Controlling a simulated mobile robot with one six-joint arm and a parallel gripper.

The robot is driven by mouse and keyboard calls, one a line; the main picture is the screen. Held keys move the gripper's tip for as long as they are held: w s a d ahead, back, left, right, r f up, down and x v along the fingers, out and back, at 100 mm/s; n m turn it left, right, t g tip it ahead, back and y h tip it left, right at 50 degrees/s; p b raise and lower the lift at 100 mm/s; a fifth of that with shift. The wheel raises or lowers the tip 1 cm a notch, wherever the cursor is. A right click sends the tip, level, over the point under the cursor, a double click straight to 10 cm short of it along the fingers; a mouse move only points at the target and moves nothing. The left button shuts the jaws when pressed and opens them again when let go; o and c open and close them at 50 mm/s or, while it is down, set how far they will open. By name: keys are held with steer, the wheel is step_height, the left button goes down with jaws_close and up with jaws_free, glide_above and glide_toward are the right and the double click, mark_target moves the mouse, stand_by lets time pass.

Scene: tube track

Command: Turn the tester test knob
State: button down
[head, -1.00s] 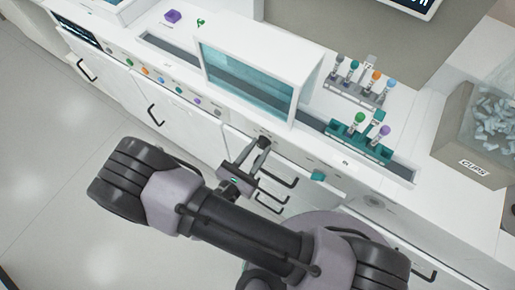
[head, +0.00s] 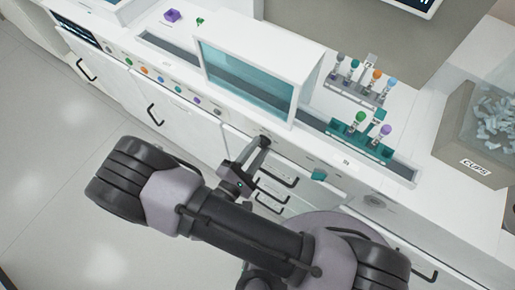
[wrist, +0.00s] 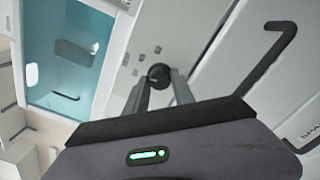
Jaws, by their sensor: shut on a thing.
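The tester is a white box with a teal glass window (head: 245,82) on the bench; the window also shows at the left of the wrist view (wrist: 68,55). Below it, on the white front panel, sits a small round dark knob (wrist: 158,75). My gripper (wrist: 159,88) is shut on the knob, one finger on each side of it. In the head view my gripper (head: 262,145) reaches the panel under the window, and its fingers largely hide the knob.
Black drawer handles (head: 278,178) lie just below my gripper; one handle (wrist: 270,55) is close on the right in the wrist view. A teal rack (head: 358,142) with capped tubes stands right of the tester. A bin of cups (head: 475,140) stands far right.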

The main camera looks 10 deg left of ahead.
steer(key=m, duration=0.3)
steer(key=shift+f+m+b, duration=0.1)
steer(key=shift+m+b, duration=0.25)
steer(key=shift+m, duration=0.05)
steer(key=m+b, duration=0.1)
steer(key=m, duration=0.2)
steer(key=shift+m, duration=0.3)
steer(key=m+b, duration=0.1)
steer(key=m, duration=0.3)
steer(key=shift+b, duration=0.35)
steer(key=shift+m+b, duration=0.45)
steer(key=shift+m, duration=0.65)
steer(key=c, duration=1.1)
jaws_free()
steer(key=shift+o, duration=0.2)
